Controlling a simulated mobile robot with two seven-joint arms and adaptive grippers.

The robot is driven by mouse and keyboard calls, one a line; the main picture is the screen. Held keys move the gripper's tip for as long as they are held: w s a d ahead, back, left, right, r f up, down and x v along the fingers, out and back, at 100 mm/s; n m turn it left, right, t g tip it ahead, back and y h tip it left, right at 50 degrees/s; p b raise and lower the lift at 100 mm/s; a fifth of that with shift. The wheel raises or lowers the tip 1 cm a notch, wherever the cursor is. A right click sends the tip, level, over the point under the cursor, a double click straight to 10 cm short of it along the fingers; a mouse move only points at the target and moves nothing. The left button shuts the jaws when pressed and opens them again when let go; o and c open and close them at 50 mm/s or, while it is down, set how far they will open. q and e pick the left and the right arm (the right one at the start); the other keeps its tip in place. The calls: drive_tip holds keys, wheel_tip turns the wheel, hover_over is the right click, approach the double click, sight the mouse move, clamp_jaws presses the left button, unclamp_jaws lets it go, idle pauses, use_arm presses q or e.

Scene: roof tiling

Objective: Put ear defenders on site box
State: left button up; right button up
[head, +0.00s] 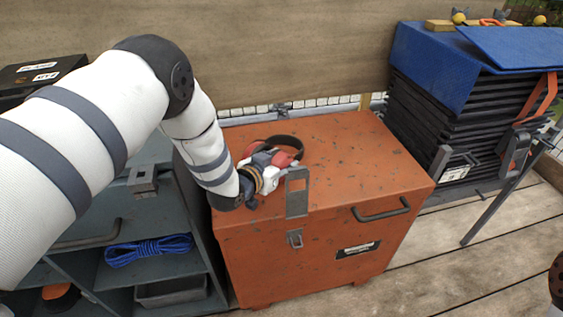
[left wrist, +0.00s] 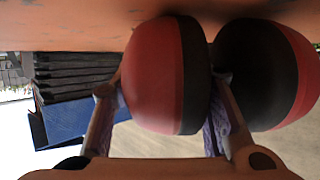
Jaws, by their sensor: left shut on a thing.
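The ear defenders (head: 282,159) have red and black cups and a black headband. They are at the site box (head: 345,165), a worn orange-red chest with a closed lid, over the back left part of the lid. My left gripper (head: 263,176) is low over the lid and shut on the ear defenders. In the left wrist view one red cup (left wrist: 155,75) sits between the fingers of the gripper (left wrist: 165,90). The other cup is beside it. The cups meet the orange lid surface in that view; I cannot tell whether they bear on it.
A grey shelf unit with blue rope (head: 150,250) stands left of the box. A black stack under a blue cover (head: 435,65) stands to the right. A plywood wall (head: 280,50) is behind. The right part of the lid is clear.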

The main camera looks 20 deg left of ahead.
use_arm(q)
drive_tip(key=o, duration=1.3)
drive_tip(key=shift+f, duration=0.1)
drive_tip(key=shift+o, duration=0.2)
drive_tip(key=shift+r, duration=0.3)
drive_tip(key=p+v, duration=0.2)
drive_tip(key=v, duration=0.9)
drive_tip(key=shift+s+r+p, duration=0.15)
drive_tip(key=shift+s+p, duration=0.1)
drive_tip(key=shift+p, duration=0.1)
drive_tip(key=shift+s, duration=0.3)
use_arm(e)
drive_tip(key=shift+t, duration=0.5)
drive_tip(key=w+r, duration=0.2)
drive_tip(key=r, duration=0.1)
drive_tip(key=shift+w, duration=0.35)
